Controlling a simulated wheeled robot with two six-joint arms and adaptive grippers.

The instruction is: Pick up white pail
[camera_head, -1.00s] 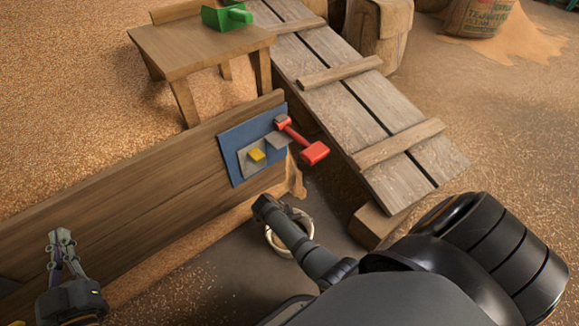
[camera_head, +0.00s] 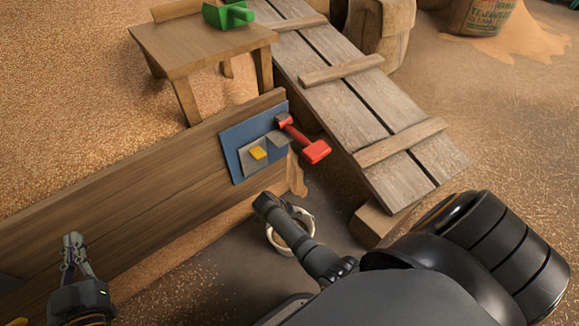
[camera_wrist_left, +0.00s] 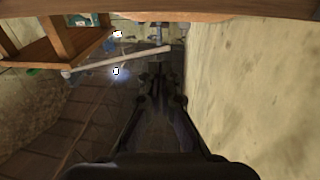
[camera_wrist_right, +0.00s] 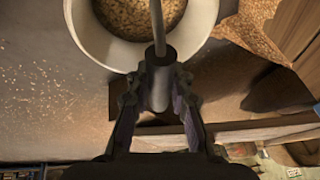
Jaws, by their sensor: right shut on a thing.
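The white pail (camera_head: 306,243) stands low beside the wooden board wall, partly hidden by my right arm in the head view. In the right wrist view the pail (camera_wrist_right: 202,22) is seen from above with brown grain inside. My right gripper (camera_wrist_right: 158,88) is shut on the grey grip of the pail's handle (camera_wrist_right: 159,72), above the rim. Whether the pail touches the ground cannot be told. My left gripper (camera_head: 71,242) is in front of the board wall at the lower left, away from the pail. Its fingers are dark in the left wrist view (camera_wrist_left: 160,100), and any gap between them is unclear.
A board wall (camera_head: 150,215) carries a blue panel (camera_head: 232,150) with a red lever (camera_head: 315,151) and a yellow block. A plank ramp (camera_head: 385,125) rises behind. A wooden table (camera_head: 195,50) holds a green object (camera_head: 228,14). Sacks stand at the back.

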